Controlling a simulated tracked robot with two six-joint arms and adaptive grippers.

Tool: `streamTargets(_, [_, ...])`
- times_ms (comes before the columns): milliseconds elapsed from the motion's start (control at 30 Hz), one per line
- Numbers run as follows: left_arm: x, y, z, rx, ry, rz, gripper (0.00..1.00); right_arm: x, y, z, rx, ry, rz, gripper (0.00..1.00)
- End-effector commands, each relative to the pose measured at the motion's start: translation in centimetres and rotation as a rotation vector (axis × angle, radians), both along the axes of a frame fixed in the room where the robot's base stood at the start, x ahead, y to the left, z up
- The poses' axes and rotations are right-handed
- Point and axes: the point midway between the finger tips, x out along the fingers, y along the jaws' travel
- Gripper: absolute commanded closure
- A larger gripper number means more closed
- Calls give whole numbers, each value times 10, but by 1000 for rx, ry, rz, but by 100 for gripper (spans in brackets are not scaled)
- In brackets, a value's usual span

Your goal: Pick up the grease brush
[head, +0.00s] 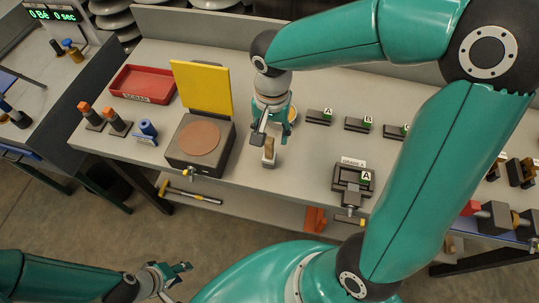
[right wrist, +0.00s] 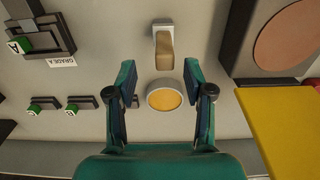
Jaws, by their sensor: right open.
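The grease brush (head: 269,153), a small tan piece with a pale grey end, is on the grey bench right of the yellow-lidded box. In the right wrist view the brush (right wrist: 164,48) shows just beyond the fingertips, near the middle. I cannot tell whether it stands or lies. My right gripper (head: 268,127) is open and empty above the bench, close behind the brush; its two fingers (right wrist: 163,78) are apart. A round tin of yellow-orange grease (right wrist: 165,97) shows between the fingers, partly hidden by the gripper in the head view (head: 292,114). My left gripper (head: 174,278) looks open and empty, low in front of the bench.
The box with a raised yellow panel (head: 203,88) and a brown disc (head: 200,137) stands left of the brush. A red tray (head: 142,84) is farther left. Labelled holders (head: 320,117) and a grade A fixture (head: 353,180) are to the right.

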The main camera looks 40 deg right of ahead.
Motion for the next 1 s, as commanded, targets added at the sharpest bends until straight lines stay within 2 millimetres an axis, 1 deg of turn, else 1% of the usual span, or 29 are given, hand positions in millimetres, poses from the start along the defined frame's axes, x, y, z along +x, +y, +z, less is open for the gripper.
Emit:
streamTargets(67, [0,0,3,0,0,0,60,0,1,-6,-1,6,1,48])
streamTargets(233, [0,0,9,0,0,0,60,5,4,-30,1,8,1,48])
streamTargets(333, [0,0,8,0,0,0,60,5,3,-43,-1,6,0,48])
streamTargets(467, [0,0,8,0,0,0,60,6,3,-50,0,3,0,48])
streamTargets(633, [0,0,8,0,0,0,60,6,3,-50,0,1,0,48])
streamTargets(667, [0,0,8,0,0,0,60,6,3,-50,0,1,0,50])
streamTargets(900, [0,0,8,0,0,0,60,6,3,-50,0,1,0,90])
streamTargets(967, [0,0,8,0,0,0,60,6,3,-50,0,1,0,100])
streamTargets(1000, [0,0,8,0,0,0,60,6,3,-50,0,1,0,100])
